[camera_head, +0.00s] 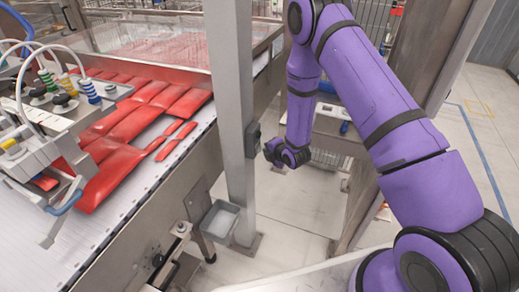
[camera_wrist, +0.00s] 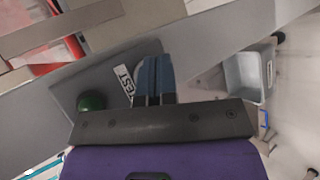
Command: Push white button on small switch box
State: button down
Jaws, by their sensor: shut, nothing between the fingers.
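The small switch box (camera_head: 253,140) is dark and fixed to the side of the grey upright post in the head view. In the wrist view the grey box (camera_wrist: 66,92) bears a green button (camera_wrist: 92,101) and a white label reading TEST (camera_wrist: 124,84). My gripper (camera_wrist: 154,60) is shut and empty, its blue fingers together over the box face, right of the label. A pale rounded edge shows beside the left finger; the white button is otherwise hidden, and I cannot tell whether the fingertips touch it. In the head view my gripper (camera_head: 268,152) is beside the box.
The grey post (camera_head: 232,100) stands against the conveyor (camera_head: 120,235), which carries several red packs (camera_head: 125,135). A small grey tray (camera_head: 221,220) sits low by the post; it also shows in the wrist view (camera_wrist: 246,75).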

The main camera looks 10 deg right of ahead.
jog(key=shift+w+a, duration=0.1)
dwell(0.6)
jog(key=shift+w+a, duration=0.2)
jog(key=shift+a, duration=0.1)
jog(key=shift+s+d, duration=0.25)
jog(key=shift+d, duration=0.05)
dwell(0.4)
jog(key=s+d, duration=0.3)
jog(key=d, duration=0.2)
jog(key=shift+s, duration=0.3)
jog(key=shift+r, duration=0.1)
dwell(1.2)
